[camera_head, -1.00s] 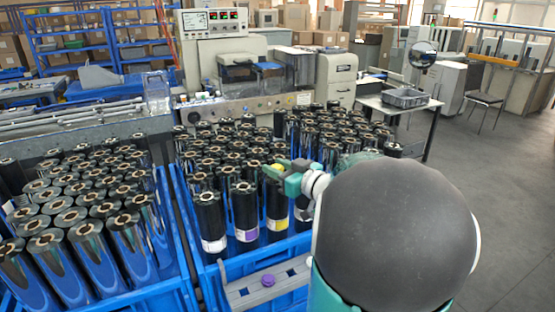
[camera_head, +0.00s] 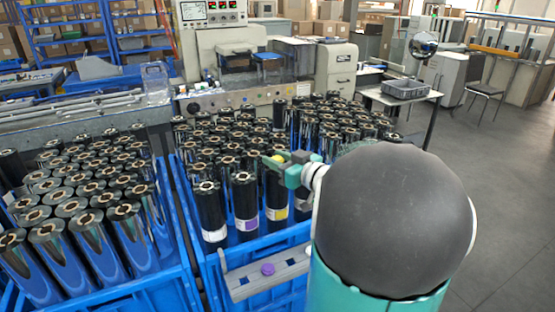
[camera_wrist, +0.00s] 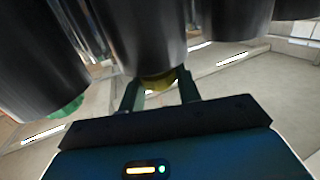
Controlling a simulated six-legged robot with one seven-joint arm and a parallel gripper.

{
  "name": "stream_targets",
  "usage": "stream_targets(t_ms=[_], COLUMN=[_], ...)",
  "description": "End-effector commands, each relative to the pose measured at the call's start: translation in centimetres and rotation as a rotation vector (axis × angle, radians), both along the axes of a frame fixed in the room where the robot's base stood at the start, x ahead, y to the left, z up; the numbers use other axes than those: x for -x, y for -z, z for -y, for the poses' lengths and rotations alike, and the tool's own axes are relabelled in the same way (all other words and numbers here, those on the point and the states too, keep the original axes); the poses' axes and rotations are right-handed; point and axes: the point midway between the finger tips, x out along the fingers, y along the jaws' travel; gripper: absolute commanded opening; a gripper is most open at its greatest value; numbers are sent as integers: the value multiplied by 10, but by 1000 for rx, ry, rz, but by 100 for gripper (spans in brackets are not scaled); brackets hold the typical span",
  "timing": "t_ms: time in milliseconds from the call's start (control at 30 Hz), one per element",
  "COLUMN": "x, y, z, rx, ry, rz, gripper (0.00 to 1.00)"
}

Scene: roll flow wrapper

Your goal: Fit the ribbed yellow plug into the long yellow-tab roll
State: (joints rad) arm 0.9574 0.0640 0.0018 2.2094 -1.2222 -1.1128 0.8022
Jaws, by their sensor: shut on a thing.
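The yellow plug (camera_head: 279,158) is at the top of the long yellow-tab roll (camera_head: 277,205), a black roll with a yellow label standing upright in the front row of the blue crate. My gripper (camera_head: 284,163) is shut on the plug, coming in from the right. The wrist view shows the plug (camera_wrist: 158,80) between the two fingers, right against the end of a dark roll (camera_wrist: 145,40). How deep the plug sits in the roll's core is hidden.
A purple-tab roll (camera_head: 245,205) and a white-tab roll (camera_head: 209,212) stand to the left in the blue crate (camera_head: 215,270). A grey bar (camera_head: 240,282) on its front edge bears a purple plug (camera_head: 267,269). Several black rolls crowd behind.

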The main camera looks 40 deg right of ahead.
Motion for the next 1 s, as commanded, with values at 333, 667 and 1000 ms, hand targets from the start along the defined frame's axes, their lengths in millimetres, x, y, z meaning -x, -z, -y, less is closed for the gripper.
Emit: stream_targets(t_ms=[333,667,1000], x=[0,0,0], y=[0,0,-6], z=[0,0,0], rx=[0,0,1], ry=[0,0,0], rz=[0,0,1], gripper=[12,12,12])
